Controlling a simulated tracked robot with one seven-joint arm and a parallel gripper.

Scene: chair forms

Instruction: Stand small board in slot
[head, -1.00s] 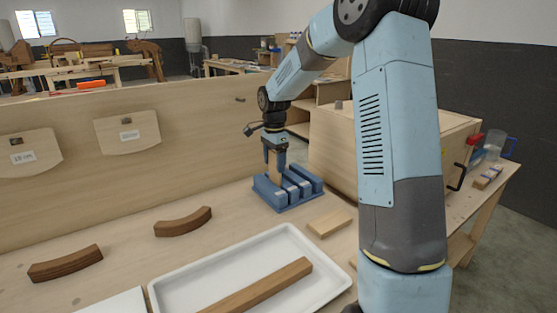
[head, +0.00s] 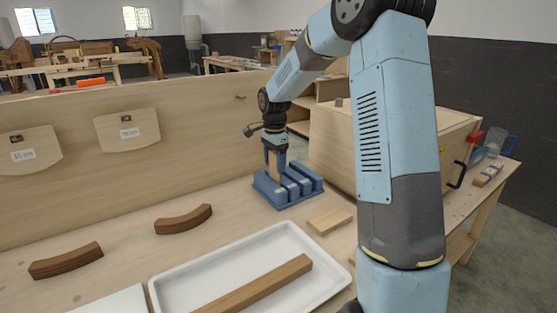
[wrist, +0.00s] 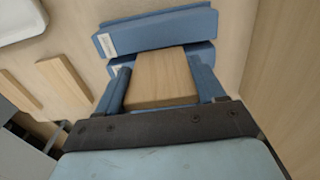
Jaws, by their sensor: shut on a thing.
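The blue slotted rack (head: 287,191) stands on the bench near the foot of the back panel; it also shows in the wrist view (wrist: 155,30). My gripper (head: 275,158) is over the left part of the rack, pointing down. It is shut on a small light-wood board (wrist: 162,77), which shows between the two fingers in the wrist view. In the head view the board (head: 273,166) is upright, its lower end at the rack. Whether it sits on the slot's floor is hidden.
A loose light-wood board (head: 330,221) lies right of the rack. A white tray (head: 166,291) with a long wooden bar (head: 256,288) is in front. Two curved dark pieces (head: 183,219) (head: 66,260) lie left. A wooden cabinet (head: 333,140) stands behind right.

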